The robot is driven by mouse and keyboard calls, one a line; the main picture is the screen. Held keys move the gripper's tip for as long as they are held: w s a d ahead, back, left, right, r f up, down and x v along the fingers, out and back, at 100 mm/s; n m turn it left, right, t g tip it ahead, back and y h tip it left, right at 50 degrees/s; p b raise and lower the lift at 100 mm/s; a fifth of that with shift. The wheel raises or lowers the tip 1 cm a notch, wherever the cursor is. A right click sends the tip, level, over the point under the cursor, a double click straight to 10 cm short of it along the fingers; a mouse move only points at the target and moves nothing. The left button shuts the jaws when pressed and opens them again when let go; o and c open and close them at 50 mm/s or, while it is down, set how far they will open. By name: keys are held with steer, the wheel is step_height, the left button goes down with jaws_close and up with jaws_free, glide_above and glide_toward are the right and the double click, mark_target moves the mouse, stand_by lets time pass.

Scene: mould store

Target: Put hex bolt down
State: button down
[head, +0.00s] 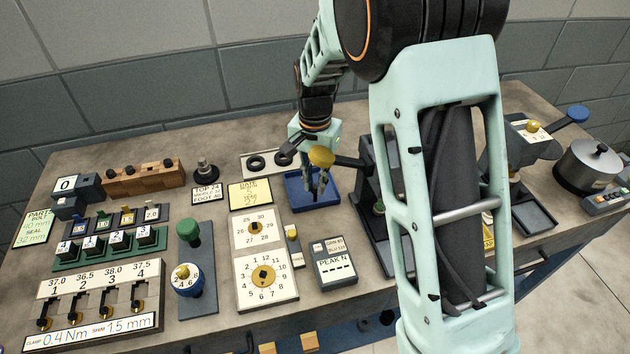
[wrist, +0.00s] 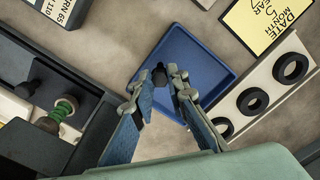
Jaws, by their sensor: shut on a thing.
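My gripper (wrist: 160,88) is shut on a small dark hex bolt (wrist: 159,74), held between its fingertips in the wrist view. Below it in that view is a shallow blue tray (wrist: 204,68), with no other thing seen in it. In the head view my gripper (head: 319,192) is over the blue tray (head: 296,192), pointing down. The bolt is too small to make out there. I cannot tell whether the bolt touches the tray floor.
A rack with black rings (wrist: 254,101) stands beside the tray, near a yellow date card (head: 250,194). A dark press with a yellow-knobbed lever (head: 321,157) is close on the right. Dial panels (head: 265,278) stand in front. A steel pot (head: 590,163) is far right.

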mark_target(315, 186)
steer(key=shift+f, duration=0.25)
steer(key=c, duration=1.9)
jaws_free()
steer(key=shift+r, duration=0.1)
step_height(315, 186, up, 12)
steer(key=shift+r, duration=0.2)
